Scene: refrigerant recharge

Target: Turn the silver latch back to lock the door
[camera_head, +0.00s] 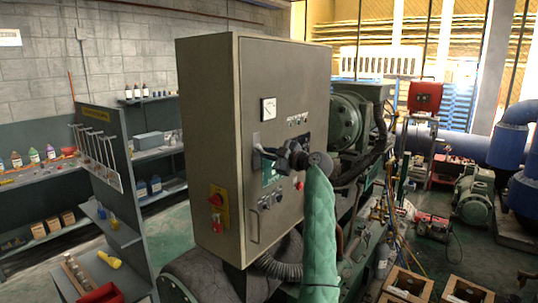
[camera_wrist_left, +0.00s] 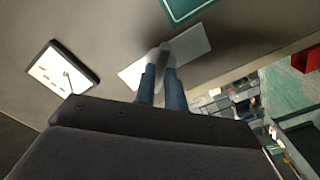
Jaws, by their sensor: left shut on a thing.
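The grey cabinet door (camera_head: 297,95) faces me in the head view and looks flush with its box. The silver latch (camera_wrist_left: 163,52) shows in the wrist view as a small grey piece between the fingertips, in front of its pale plate (camera_wrist_left: 190,43). The plate also shows near the door's left edge in the head view (camera_head: 256,138). My left gripper (camera_head: 258,152), on a green-sleeved arm, reaches this spot from the right. Its blue-grey fingers (camera_wrist_left: 161,78) are shut on the latch and hide part of it. The latch's exact angle is hard to tell. My right gripper is not in view.
A gauge (camera_head: 268,108) sits above the latch, and a red-and-yellow switch (camera_head: 218,200) is on the cabinet's side. A door handle (camera_head: 254,226) is lower down. Shelves (camera_head: 110,190) stand at left and machinery (camera_head: 350,120) at right.

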